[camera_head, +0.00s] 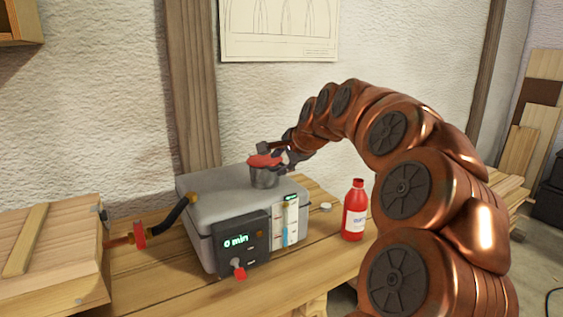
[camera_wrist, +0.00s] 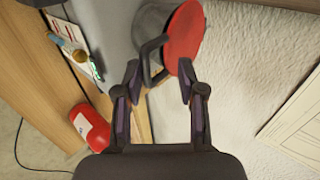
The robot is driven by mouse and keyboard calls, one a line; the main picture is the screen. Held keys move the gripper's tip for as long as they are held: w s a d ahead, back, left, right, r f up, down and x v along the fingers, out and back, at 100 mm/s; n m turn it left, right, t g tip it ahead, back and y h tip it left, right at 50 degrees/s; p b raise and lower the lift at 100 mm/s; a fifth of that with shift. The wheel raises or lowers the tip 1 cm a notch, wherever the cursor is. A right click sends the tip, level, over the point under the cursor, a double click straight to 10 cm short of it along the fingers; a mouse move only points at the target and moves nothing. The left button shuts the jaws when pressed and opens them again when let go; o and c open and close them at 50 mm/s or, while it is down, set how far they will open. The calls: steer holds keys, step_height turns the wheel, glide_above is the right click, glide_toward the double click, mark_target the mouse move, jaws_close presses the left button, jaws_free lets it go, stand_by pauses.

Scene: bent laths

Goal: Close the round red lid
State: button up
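The round red lid (camera_head: 265,160) sits at the top of a short grey filler neck (camera_head: 264,179) on the grey machine (camera_head: 215,195). In the wrist view the lid (camera_wrist: 187,36) shows as a red disc beside the grey neck (camera_wrist: 151,22); it looks tilted and not flush with the neck. My gripper (camera_head: 283,156) is at the right side of the lid. In the wrist view my gripper (camera_wrist: 158,68) has its fingers apart, with a dark bent bar partly between them. The right fingertip is close to the lid's edge; I cannot tell whether they touch.
A wooden box (camera_head: 60,250) and a dark hose (camera_head: 176,214) are at the left. The wall is close behind.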

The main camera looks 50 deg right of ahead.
steer(key=shift+o, duration=0.9)
steer(key=v, duration=0.9)
steer(key=s+a+r+b, duration=0.1)
steer(key=s+a+b, duration=0.1)
steer(key=s, duration=0.4)
steer(key=s+a+r+b, duration=0.1)
steer(key=s+a+b, duration=0.1)
steer(key=s, duration=0.5)
steer(key=shift+a+b, duration=0.3)
